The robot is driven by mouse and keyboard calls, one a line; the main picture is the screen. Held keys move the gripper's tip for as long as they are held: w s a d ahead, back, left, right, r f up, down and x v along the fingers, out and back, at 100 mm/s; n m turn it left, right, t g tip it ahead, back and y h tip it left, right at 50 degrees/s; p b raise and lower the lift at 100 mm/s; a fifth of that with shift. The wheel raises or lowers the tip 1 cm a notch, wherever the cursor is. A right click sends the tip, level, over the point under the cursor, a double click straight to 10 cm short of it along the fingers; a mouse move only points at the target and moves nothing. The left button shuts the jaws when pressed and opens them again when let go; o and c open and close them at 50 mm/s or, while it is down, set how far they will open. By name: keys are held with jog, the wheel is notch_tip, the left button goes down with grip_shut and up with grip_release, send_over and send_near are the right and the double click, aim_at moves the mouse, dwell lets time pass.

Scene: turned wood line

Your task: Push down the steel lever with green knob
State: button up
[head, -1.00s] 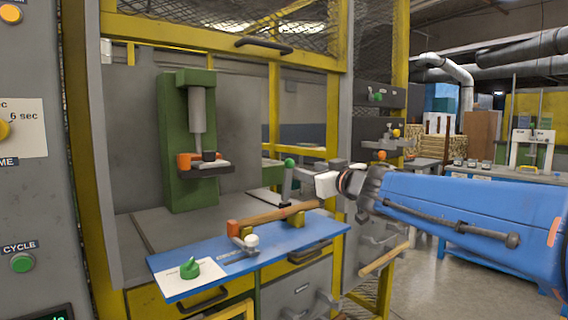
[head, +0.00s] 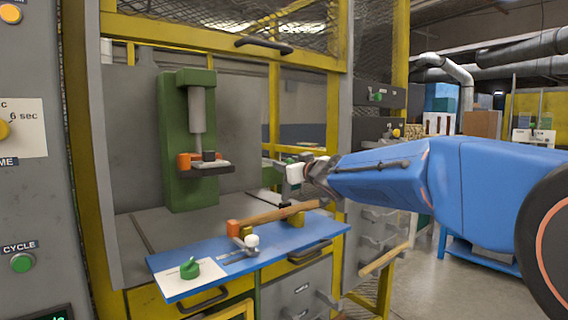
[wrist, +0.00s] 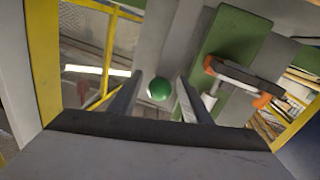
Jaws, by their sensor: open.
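The green knob (wrist: 159,89) shows in the wrist view, between the two fingers of my open gripper (wrist: 159,75). How deep it sits between them, and whether a finger touches it, I cannot tell. In the head view my gripper (head: 292,174) is at the knob's place, above the right rear of the blue panel, and hides the knob. A bit of the steel lever (head: 285,190) shows just below it. The lever's lower end is mostly hidden.
The blue panel (head: 205,265) carries a wooden bar with an orange end (head: 233,228), a white-knobbed slider (head: 251,241) and a green dial (head: 189,268). A green press (head: 188,150) stands behind. Yellow frame posts (head: 333,115) rise beside my arm.

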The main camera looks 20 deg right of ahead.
jog(key=shift+w+a, duration=0.2)
jog(key=shift+w, duration=1.3)
jog(key=shift+c, duration=0.5)
grip_shut()
